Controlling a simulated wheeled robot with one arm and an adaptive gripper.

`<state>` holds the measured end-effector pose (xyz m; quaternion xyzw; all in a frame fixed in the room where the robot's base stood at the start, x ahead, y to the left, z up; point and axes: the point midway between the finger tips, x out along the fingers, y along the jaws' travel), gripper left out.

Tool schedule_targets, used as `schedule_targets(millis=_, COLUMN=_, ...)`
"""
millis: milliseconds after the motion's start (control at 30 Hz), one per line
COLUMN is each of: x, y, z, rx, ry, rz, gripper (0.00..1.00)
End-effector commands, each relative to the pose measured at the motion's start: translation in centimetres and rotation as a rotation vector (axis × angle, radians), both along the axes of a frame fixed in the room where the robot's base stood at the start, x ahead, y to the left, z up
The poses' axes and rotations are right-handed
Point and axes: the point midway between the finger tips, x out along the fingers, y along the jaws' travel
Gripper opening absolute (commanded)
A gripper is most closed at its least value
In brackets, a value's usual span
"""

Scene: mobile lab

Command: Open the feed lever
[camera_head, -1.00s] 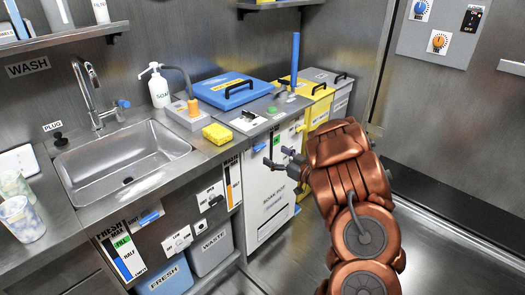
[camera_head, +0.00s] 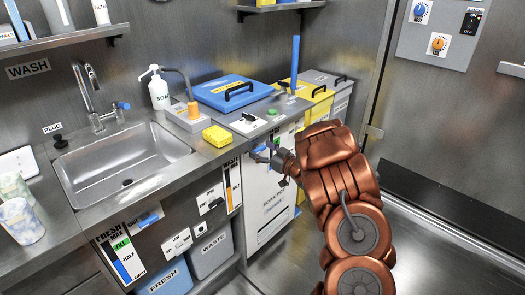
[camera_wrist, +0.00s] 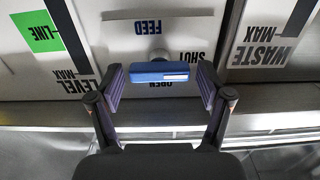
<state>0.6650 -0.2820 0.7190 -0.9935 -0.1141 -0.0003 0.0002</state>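The feed lever (camera_wrist: 160,72) is a blue bar on a short round stem, set across the middle of the wrist view. It sits on a white panel (camera_wrist: 186,32) with FEED, SHUT and OPEN printed upside down in this view. In the head view the blue lever (camera_head: 261,154) shows at the left of my fingers. My gripper (camera_wrist: 160,86) is open, with one pad beyond each end of the bar and a small gap at both sides. In the head view my gripper (camera_head: 276,157) is at the upper front of the white cabinet, partly hidden by its own wrist.
A green level mark (camera_wrist: 42,36) and a WASTE MAX label (camera_wrist: 263,43) flank the lever. A steel ledge (camera_wrist: 60,117) runs below them in the wrist view. The sink (camera_head: 120,165), yellow sponge (camera_head: 216,136) and blue lid (camera_head: 238,92) are on the counter. Floor at right is clear.

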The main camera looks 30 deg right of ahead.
Motion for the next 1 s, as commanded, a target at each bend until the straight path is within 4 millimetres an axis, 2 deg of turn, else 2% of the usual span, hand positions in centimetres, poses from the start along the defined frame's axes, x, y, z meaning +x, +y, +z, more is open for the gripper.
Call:
schedule_targets(millis=33, x=-0.01, y=-0.01, z=0.0, rx=0.0, ry=0.0, rz=0.0, gripper=0.69)
schedule_targets(millis=467, x=-0.02, y=0.0, z=-0.02, rx=0.0, ry=0.0, rz=0.0, gripper=0.26)
schedule_targets(millis=667, x=0.01, y=-0.04, z=0.29, rx=0.032, ry=0.007, rz=-0.001, gripper=0.26)
schedule_targets(millis=1000, x=0.05, y=-0.1, z=0.5, rx=0.207, ry=0.049, rz=0.0, gripper=0.26)
